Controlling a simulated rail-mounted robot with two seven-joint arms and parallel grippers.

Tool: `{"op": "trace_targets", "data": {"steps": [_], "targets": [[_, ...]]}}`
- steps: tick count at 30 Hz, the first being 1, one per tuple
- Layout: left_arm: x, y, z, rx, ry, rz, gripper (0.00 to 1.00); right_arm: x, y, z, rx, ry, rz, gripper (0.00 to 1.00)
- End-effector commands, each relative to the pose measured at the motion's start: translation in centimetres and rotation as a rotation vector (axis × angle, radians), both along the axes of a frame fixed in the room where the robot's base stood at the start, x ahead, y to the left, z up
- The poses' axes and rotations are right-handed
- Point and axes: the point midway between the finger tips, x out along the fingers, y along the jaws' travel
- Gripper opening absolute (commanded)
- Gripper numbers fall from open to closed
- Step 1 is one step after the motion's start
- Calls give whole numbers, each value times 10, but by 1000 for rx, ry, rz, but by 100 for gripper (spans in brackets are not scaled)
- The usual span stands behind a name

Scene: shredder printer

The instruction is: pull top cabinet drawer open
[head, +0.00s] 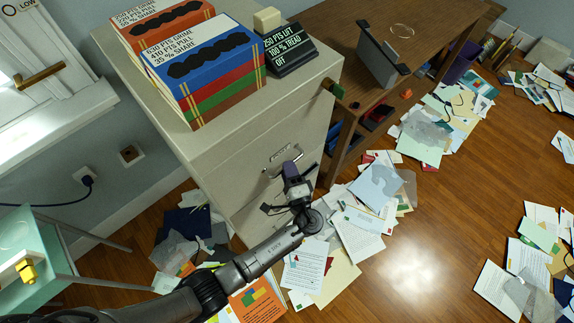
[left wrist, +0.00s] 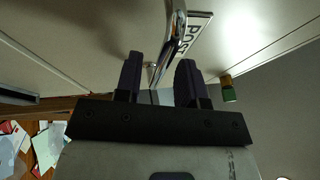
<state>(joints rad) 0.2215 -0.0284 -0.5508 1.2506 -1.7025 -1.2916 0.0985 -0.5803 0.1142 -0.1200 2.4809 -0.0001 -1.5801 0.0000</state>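The beige cabinet (head: 235,150) stands in the middle of the head view, its upper drawer front (head: 300,130) flush with the body. A chrome handle (head: 271,170) sits on this front below a label plate (head: 280,152). My left gripper (head: 291,170) is at the handle. In the left wrist view, the two dark fingers of my left gripper (left wrist: 158,84) are apart, and the chrome handle (left wrist: 172,35) reaches in toward the gap between them. I cannot tell whether they touch it. My right gripper is not in view.
Stacked boxes (head: 205,65) and a black sign (head: 288,48) stand on the cabinet top. A green and brass piece (head: 332,88) sticks out near its upper right corner. A wooden desk (head: 345,40) stands close on the right. Papers (head: 350,235) litter the floor in front.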

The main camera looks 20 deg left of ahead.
Motion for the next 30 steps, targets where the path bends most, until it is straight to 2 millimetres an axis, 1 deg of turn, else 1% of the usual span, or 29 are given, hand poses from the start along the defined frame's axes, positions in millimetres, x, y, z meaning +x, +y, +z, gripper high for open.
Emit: {"op": "trace_targets", "data": {"steps": [3,6,16,17,27,28,30], "targets": [[7,6,2,1,-1,0,36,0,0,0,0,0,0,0],[9,8,2,0,0,0,36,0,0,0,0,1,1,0],[11,9,3,-1,1,0,36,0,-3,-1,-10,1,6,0],[11,9,3,-1,1,0,34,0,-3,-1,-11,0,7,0],[10,9,3,-1,1,0,2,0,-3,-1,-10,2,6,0],[10,9,3,0,0,0,0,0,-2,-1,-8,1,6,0],[10,9,3,-1,1,0,0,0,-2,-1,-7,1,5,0]]}}
